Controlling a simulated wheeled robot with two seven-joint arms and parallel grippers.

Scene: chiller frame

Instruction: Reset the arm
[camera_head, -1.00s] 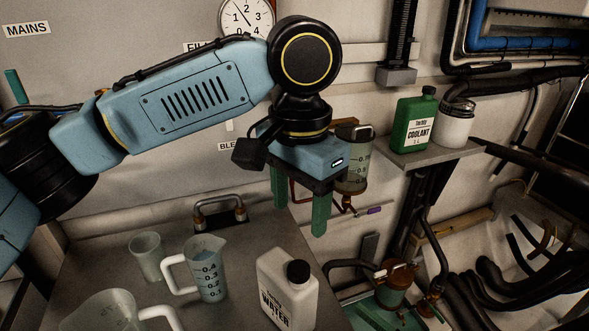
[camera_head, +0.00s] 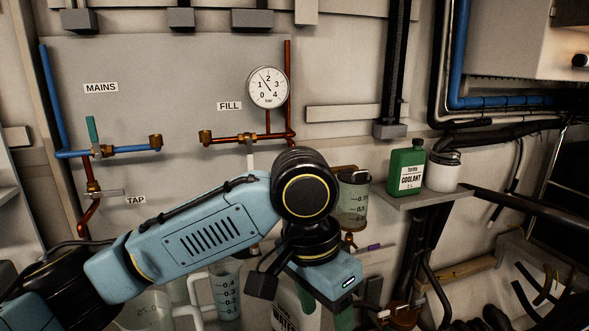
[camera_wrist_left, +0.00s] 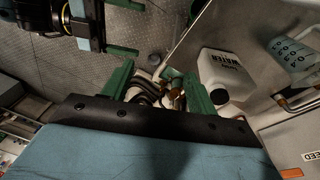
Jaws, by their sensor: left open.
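My left arm comes in from the left in the head view, and its gripper (camera_head: 328,318) points down near the bottom edge. The green fingers are partly cut off there. In the left wrist view the two green fingers (camera_wrist_left: 157,85) stand wide apart with nothing held between them. A white WATER jug (camera_head: 285,315) is partly hidden behind the gripper; it also shows in the left wrist view (camera_wrist_left: 215,72), right of the fingers. A dark and blue part with green pieces, probably my right gripper (camera_wrist_left: 100,30), is at the upper left of the wrist view; its jaw state is unclear.
A clear measuring jug (camera_head: 228,292) stands behind my left arm. A graduated vessel (camera_head: 353,205) hangs behind the gripper. Pipes and a gauge (camera_head: 268,88) cover the back wall.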

